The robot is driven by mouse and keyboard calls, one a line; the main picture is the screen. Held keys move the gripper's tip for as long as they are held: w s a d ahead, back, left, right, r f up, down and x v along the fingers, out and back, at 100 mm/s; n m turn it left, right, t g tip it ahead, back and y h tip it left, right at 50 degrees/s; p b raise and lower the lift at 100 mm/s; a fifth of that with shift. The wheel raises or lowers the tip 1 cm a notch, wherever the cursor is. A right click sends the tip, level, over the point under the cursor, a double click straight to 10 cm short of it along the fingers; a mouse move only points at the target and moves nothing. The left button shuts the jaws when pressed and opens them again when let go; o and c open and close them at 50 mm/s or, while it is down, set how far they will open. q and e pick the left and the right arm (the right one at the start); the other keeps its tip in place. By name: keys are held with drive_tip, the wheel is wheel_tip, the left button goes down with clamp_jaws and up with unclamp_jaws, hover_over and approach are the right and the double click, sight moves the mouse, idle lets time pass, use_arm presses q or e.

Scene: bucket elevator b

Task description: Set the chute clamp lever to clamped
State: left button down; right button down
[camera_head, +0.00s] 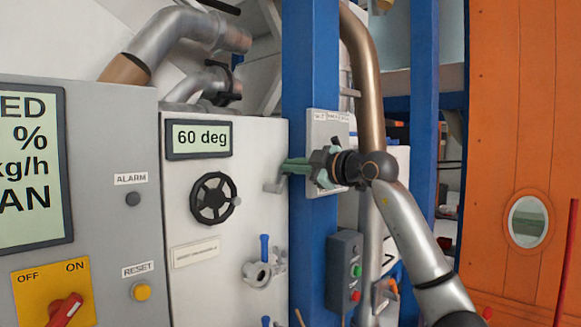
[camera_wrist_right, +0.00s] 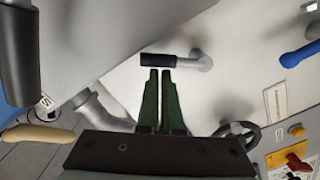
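A short lever with a dark grip (camera_wrist_right: 158,61) and a grey shaft shows in the right wrist view, just past my fingertips. In the head view a grey lever (camera_head: 273,184) sits at the right edge of the white cabinet, beside the blue column. I cannot read a label that marks it as the chute clamp lever. My right gripper (camera_head: 290,166) reaches left across the column, its green fingertips close to this lever. In the wrist view its fingers (camera_wrist_right: 160,72) are nearly together with nothing between them; contact with the lever is unclear. My left gripper is out of view.
The white cabinet carries a 60 deg display (camera_head: 200,138), a black handwheel (camera_head: 213,198) and a blue-handled valve (camera_head: 265,247). A labelled plate (camera_head: 328,124) on the blue column (camera_head: 312,70) is partly hidden by my gripper. A button box (camera_head: 345,272) hangs below.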

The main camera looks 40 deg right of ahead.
drive_tip(key=s+b, duration=0.4)
drive_tip(key=s, duration=0.8)
drive_tip(key=shift+s+d+r, duration=0.2)
drive_tip(key=shift+d, duration=0.1)
